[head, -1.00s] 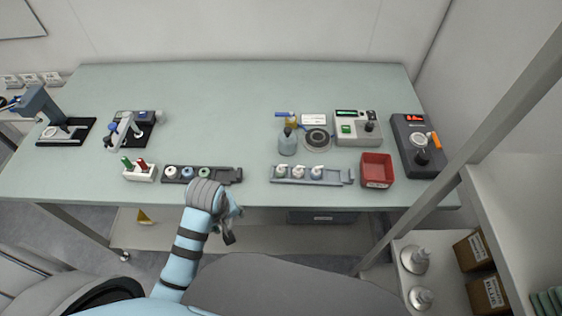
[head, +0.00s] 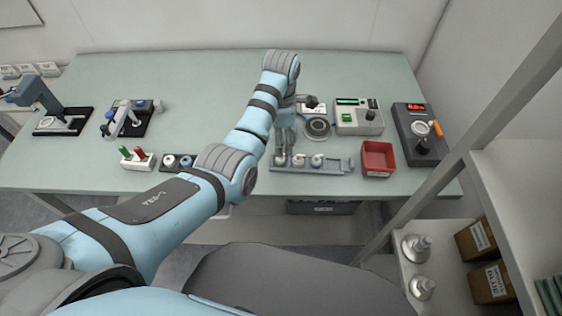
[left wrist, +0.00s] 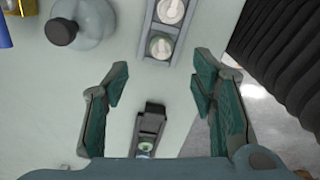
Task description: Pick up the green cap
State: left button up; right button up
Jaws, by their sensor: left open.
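The green cap (left wrist: 145,147) shows in the left wrist view as a small round piece on the dark rack (left wrist: 152,122), low in the picture and partly hidden by my gripper's body. In the head view my left arm hides the cap. The dark rack's left part (head: 177,169) shows there with two other caps. My left gripper (left wrist: 162,75) is open and empty, with its fingers on either side of the dark rack's end in the picture. In the head view the gripper (head: 282,153) hangs by the left end of the pale rack (head: 338,167). My right gripper is not in view.
The pale rack holds several white-topped pieces. A red bin (head: 377,158), a device with a green button (head: 358,117) and a dark device (head: 420,140) stand right. The table's back is clear.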

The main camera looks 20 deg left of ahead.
aim_at(280, 160)
pick_arm(q)
jog(key=f, duration=0.3)
jog(key=f+b, duration=0.1)
jog(key=f, duration=0.3)
jog(key=shift+s+f, duration=0.2)
jog(key=shift+f, duration=0.1)
jog(key=c, duration=0.8)
